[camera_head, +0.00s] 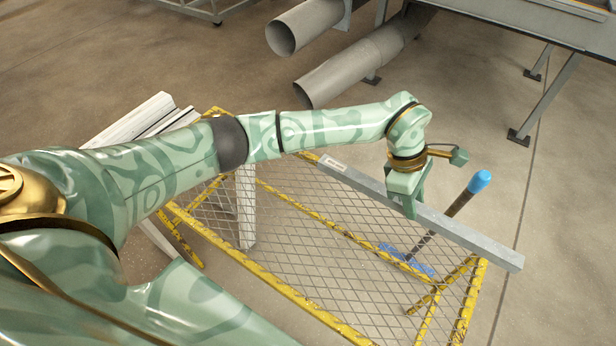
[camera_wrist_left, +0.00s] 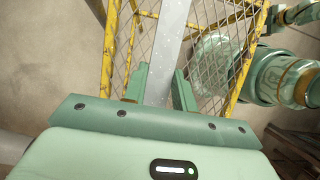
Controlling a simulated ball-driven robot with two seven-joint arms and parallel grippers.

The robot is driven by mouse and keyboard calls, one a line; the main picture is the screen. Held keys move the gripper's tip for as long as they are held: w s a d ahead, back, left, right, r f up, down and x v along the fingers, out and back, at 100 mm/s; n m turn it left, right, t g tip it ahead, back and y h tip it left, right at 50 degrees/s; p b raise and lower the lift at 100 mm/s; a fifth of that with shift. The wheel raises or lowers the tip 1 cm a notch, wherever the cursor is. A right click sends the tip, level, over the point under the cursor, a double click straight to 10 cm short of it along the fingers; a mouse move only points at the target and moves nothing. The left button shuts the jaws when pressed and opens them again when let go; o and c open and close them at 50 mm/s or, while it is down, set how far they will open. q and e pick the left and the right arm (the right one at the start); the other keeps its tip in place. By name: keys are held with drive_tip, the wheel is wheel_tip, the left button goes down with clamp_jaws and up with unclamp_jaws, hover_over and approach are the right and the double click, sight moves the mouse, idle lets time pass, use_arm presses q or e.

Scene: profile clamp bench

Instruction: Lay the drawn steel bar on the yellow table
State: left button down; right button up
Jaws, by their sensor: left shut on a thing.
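The drawn steel bar (camera_head: 460,233) is a long grey square bar with a small label near its far-left end. My left gripper (camera_head: 408,207) is shut on it near the middle of its length. In the left wrist view the bar (camera_wrist_left: 168,45) runs up between the two fingers of the left gripper (camera_wrist_left: 163,88). The yellow table (camera_head: 310,308) has a yellow frame and a wire mesh top. I cannot tell whether bar and mesh touch.
A pole with a blue top (camera_head: 479,181) stands beyond the bar. Pale beams (camera_head: 130,120) lie at the left, partly behind my arm. Large grey pipes (camera_head: 350,70) and a grey metal bench (camera_head: 520,25) are at the back. The mesh's near part is clear.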

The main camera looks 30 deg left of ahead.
use_arm(q)
drive_tip(key=s+a+f, duration=0.2)
drive_tip(key=s, duration=0.1)
drive_tip(key=s+a+f, duration=0.6)
drive_tip(key=shift+s+f, duration=0.1)
drive_tip(key=shift+s, duration=0.1)
drive_tip(key=shift+s+a+f, duration=0.25)
drive_tip(key=shift+a+f, duration=0.05)
drive_tip(key=shift+f, duration=0.15)
wheel_tip(320, 180, down, 4)
drive_tip(key=shift+s+a+r+b, duration=0.1)
drive_tip(key=shift+s+r+b, duration=0.1)
drive_tip(key=shift+b, duration=0.5)
drive_tip(key=shift+r, duration=0.1)
drive_tip(key=c, duration=1.1)
unclamp_jaws()
drive_tip(key=p+v, duration=0.3)
drive_tip(key=v, duration=0.9)
